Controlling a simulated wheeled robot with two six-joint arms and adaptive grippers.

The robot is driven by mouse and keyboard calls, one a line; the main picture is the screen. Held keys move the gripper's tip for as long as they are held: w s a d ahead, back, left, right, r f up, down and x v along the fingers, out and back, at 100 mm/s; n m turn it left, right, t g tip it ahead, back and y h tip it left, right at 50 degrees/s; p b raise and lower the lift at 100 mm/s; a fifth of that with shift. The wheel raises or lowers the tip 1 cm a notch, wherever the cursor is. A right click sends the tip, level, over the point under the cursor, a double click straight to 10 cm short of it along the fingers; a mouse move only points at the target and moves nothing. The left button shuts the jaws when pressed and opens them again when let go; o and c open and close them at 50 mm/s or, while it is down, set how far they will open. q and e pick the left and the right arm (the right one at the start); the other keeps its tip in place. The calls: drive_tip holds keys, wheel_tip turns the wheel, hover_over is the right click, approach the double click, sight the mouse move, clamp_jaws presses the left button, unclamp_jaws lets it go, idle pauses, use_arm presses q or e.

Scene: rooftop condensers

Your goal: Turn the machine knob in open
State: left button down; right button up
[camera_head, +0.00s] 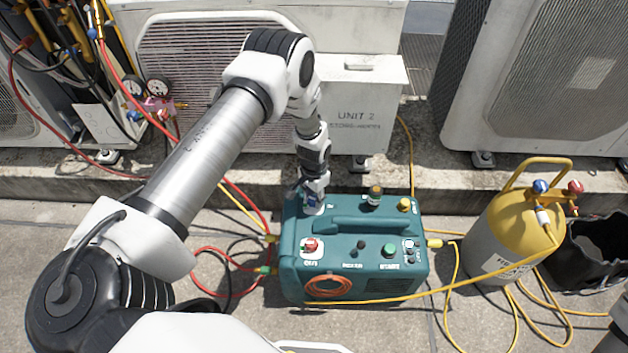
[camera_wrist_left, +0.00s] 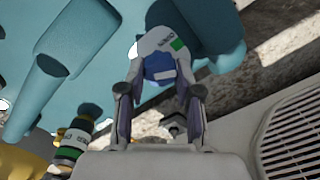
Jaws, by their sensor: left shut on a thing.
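The teal machine (camera_head: 385,274) stands on the concrete, with a handle and several buttons and caps on top. My left gripper (camera_head: 314,199) reaches down to its back left corner. In the left wrist view, the two fingers of my left gripper (camera_wrist_left: 159,82) are shut on a blue knob (camera_wrist_left: 159,68), one on each side. A white plate by the knob carries a green mark (camera_wrist_left: 179,44) and lettering that seems to read OPEN. The fingers hide part of the knob. In the head view, the gripper mostly covers the knob. My right gripper does not show.
Behind the machine are a concrete ledge (camera_head: 455,190) and condenser units (camera_head: 365,105). A yellow cylinder (camera_head: 510,235) with valves and a black bag (camera_head: 590,250) stand to the right. Red and yellow hoses lie around the machine. Gauges (camera_head: 148,88) hang at the left.

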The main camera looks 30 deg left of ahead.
sight(314, 199)
use_arm(q)
drive_tip(key=shift+n+p, duration=1.2)
drive_tip(key=shift+n, duration=1.1)
drive_tip(key=c, duration=0.8)
unclamp_jaws()
wheel_tip(314, 199, up, 12)
drive_tip(key=shift+f, duration=0.1)
